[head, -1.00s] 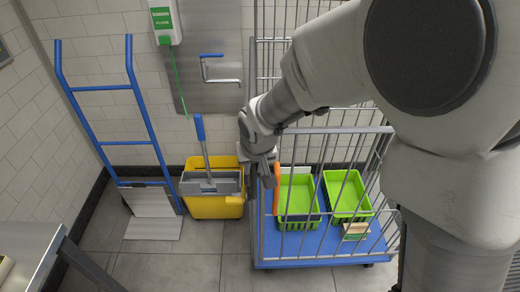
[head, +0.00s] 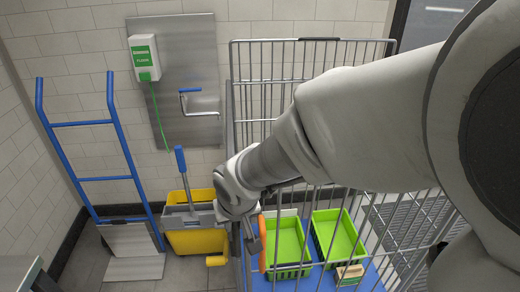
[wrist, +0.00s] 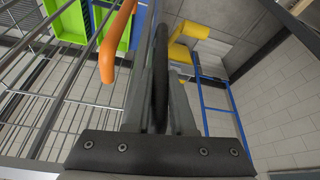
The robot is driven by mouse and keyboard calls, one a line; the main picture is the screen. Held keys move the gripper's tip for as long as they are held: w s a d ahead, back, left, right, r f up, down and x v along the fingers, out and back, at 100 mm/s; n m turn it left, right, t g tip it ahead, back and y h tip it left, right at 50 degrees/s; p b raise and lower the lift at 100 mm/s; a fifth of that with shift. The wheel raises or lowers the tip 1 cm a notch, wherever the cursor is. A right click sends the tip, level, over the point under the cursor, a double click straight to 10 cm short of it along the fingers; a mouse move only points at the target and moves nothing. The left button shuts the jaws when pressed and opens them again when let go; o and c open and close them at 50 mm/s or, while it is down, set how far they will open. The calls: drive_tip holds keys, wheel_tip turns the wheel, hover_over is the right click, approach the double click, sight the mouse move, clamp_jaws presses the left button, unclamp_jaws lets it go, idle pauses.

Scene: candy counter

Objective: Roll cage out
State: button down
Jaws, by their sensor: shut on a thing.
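The roll cage (head: 318,41) is a grey wire-sided cage on a blue base (head: 373,279), with bright green crates (head: 287,238) inside. An orange handle (head: 262,243) stands at its left front side. My gripper (head: 247,232) is at that left side, close beside the handle. In the wrist view the fingers (wrist: 160,75) close around a dark upright part, and the orange handle (wrist: 113,45) passes just left of them. The exact part between the fingers is partly hidden. My arm covers much of the cage's upper middle.
A yellow mop bucket (head: 195,240) with its mop stands just left of the cage. A blue hand truck (head: 100,178) leans at the left wall. A dispenser (head: 144,57) and a steel panel (head: 197,110) are on the back wall. A steel table corner (head: 22,274) shows lower left.

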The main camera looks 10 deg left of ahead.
drive_tip(key=shift+s+d+f, duration=0.1)
drive_tip(key=shift+s+d, duration=0.1)
drive_tip(key=shift+s, duration=0.45)
drive_tip(key=c, duration=1)
unclamp_jaws()
drive_tip(key=shift+c, duration=0.2)
drive_tip(key=shift+r, duration=0.4)
drive_tip(key=p+v, duration=0.3)
drive_tip(key=v, duration=1.3)
drive_tip(key=shift+s+r+p, duration=0.25)
drive_tip(key=shift+r+p, duration=0.05)
drive_tip(key=shift+r, duration=0.05)
drive_tip(key=shift+d, duration=0.15)
